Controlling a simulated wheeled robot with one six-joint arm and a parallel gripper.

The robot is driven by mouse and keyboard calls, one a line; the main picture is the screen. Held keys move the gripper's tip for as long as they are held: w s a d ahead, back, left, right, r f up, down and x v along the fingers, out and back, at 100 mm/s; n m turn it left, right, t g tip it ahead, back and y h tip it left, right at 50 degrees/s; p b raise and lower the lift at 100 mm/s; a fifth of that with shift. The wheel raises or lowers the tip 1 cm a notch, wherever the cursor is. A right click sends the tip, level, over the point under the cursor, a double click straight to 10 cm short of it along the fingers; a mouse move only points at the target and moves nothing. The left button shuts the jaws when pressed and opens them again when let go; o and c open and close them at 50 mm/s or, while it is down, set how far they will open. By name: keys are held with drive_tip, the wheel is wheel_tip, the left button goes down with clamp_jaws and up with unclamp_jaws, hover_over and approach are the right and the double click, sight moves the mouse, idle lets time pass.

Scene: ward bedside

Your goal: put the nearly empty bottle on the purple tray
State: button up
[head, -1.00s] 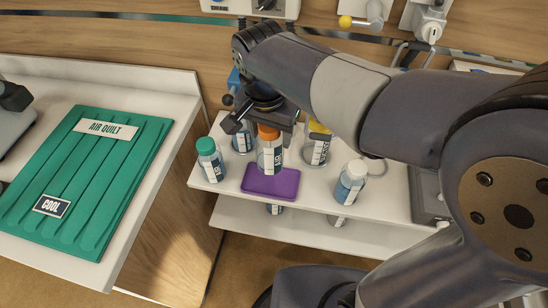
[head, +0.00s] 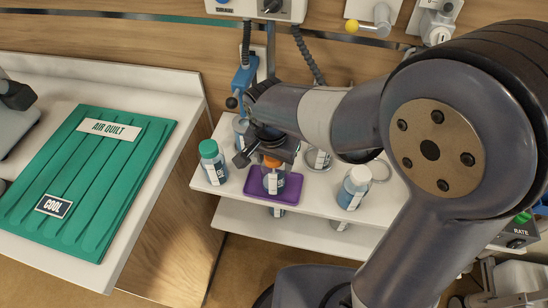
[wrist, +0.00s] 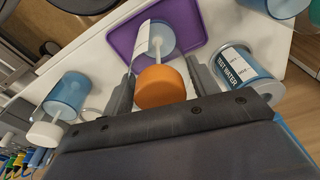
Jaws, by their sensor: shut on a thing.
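My gripper (head: 268,152) is shut on the orange-capped bottle (head: 273,183), gripping it near its cap. The bottle is pale, with a white label, and looks upright. It is over the purple tray (head: 292,194), its lower end within the tray's outline; I cannot tell for sure whether its base touches. In the wrist view the orange cap (wrist: 160,88) sits between the two fingers, with the purple tray (wrist: 119,45) behind it. The gripper hides part of the bottle's top in the head view.
On the white shelf, a green-capped bottle (head: 212,162) stands left of the tray and a white-capped bottle (head: 354,188) stands right. Other bottles (head: 318,159) stand behind, partly hidden by my arm. A green quilt pack (head: 90,170) lies on the left counter.

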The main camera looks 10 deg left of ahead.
drive_tip(key=o, duration=1.3)
drive_tip(key=r, duration=0.4)
drive_tip(key=s+r, duration=0.1)
drive_tip(key=r, duration=0.7)
drive_tip(key=shift+s+a, duration=0.2)
